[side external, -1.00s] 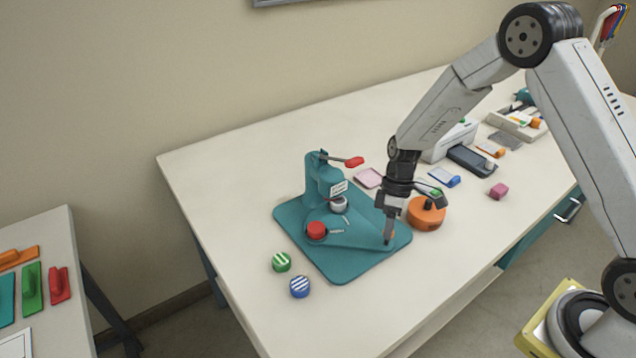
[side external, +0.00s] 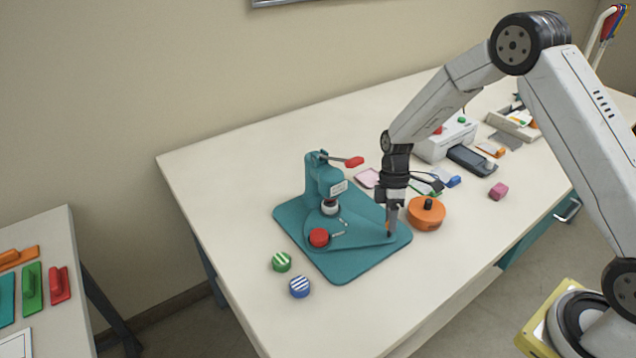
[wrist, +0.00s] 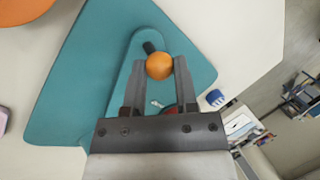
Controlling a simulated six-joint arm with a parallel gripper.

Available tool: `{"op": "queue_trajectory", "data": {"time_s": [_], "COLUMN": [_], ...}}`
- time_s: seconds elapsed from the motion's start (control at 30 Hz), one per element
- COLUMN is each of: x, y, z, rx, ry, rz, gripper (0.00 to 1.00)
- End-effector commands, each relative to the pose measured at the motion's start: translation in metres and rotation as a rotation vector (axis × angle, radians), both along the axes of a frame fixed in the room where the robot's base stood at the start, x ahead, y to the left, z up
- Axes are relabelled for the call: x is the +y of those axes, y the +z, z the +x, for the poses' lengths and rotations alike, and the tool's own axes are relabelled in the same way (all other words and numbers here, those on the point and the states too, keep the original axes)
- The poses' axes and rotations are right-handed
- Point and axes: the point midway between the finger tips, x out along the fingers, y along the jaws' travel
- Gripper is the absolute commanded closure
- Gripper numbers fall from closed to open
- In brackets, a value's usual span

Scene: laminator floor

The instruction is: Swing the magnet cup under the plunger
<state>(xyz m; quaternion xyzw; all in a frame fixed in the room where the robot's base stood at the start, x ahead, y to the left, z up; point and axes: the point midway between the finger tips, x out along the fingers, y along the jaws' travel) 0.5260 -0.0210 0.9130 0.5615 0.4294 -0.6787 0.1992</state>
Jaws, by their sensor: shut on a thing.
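The teal press (side external: 322,182) stands on its teal base plate (side external: 345,272), with a red-tipped lever (side external: 354,162) at its top. A teal swing plate (side external: 362,236) lies over the base and carries a red round cup (side external: 319,237) at the front left. A pale round cup (side external: 329,208) sits close below the press head; I cannot tell whether it is exactly under the plunger, which is hidden. My gripper (side external: 390,232) is at the plate's right end. In the wrist view, my gripper (wrist: 160,64) is shut on the orange knob (wrist: 159,67) of the swing plate.
An orange round tool (side external: 427,214) stands just right of the base. A green striped button (side external: 281,262) and a blue striped button (side external: 300,287) lie at the front left. The table's left part is clear.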

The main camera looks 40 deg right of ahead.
Motion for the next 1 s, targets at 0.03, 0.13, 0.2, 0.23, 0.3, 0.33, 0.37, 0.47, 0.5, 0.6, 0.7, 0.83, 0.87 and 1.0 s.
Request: {"op": "queue_trajectory", "data": {"time_s": [0.03, 0.13, 0.2, 0.23, 0.3, 0.33, 0.37, 0.47, 0.5, 0.6, 0.7, 0.83, 0.87, 1.0], "x": [-0.001, -0.002, -0.002, -0.002, -0.002, -0.002, -0.002, -0.002, -0.001, -0.001, -0.001, -0.002, -0.002, -0.005], "y": [0.001, 0.001, 0.001, 0.001, 0.001, 0.001, 0.001, 0.001, 0.001, 0.0, 0.001, 0.004, 0.006, 0.017], "z": [0.002, 0.002, 0.002, 0.002, 0.003, 0.003, 0.002, 0.002, 0.002, 0.001, 0.001, 0.003, 0.003, 0.007], "rx": [-0.008, -0.008, -0.008, -0.009, -0.01, -0.009, -0.009, -0.008, -0.007, -0.005, -0.004, -0.006, -0.006, -0.007], "ry": [0.005, 0.005, 0.005, 0.005, 0.004, 0.003, 0.003, 0.002, 0.002, 0.002, 0.002, 0.001, 0.001, 0.0], "rz": [-0.003, -0.004, -0.004, -0.004, -0.004, -0.004, -0.004, -0.003, -0.003, -0.003, -0.002, -0.003, -0.003, -0.002], "gripper": [1.0, 1.0, 1.0, 1.0, 0.54, 0.45, 0.35, 0.29, 0.29, 0.29, 0.29, 0.29, 0.29, 0.29]}}
